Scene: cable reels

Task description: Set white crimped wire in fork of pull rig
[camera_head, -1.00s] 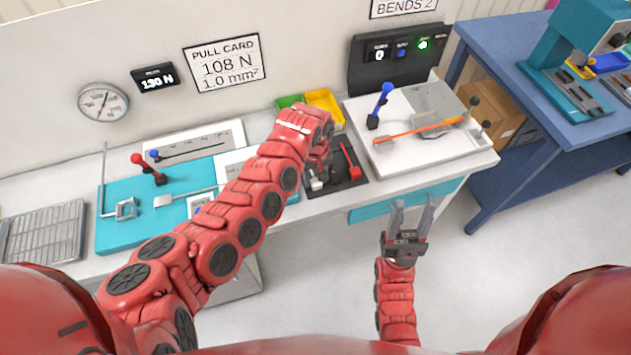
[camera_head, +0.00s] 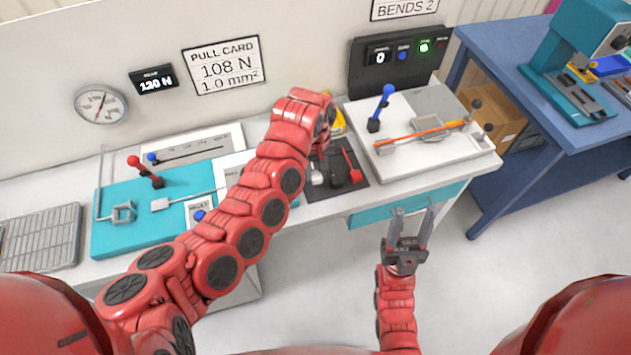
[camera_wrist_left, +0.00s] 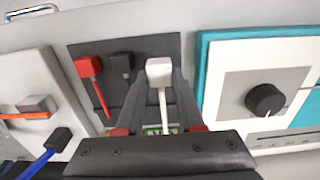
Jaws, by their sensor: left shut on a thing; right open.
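My left gripper (camera_head: 319,160) hangs over the black mat and is largely hidden behind its own wrist in the head view. In the left wrist view its fingers (camera_wrist_left: 162,95) are shut on the white crimped wire (camera_wrist_left: 159,70), which has a white block at its end. That block also shows in the head view (camera_head: 317,179). I cannot tell whether it touches the mat. The pull rig (camera_head: 113,236) is a teal board to the left, with a metal bracket (camera_head: 122,213); I cannot make out which part is its fork. My right gripper (camera_head: 408,237) is open and empty, off the bench's front.
A red piece (camera_head: 352,165) and a dark piece lie on the black mat (camera_head: 358,188). A white board with a blue lever (camera_head: 380,108) and an orange wire (camera_head: 418,132) stands to the right. A wire rack (camera_head: 40,238) lies at far left. Red and blue levers rise from the rig.

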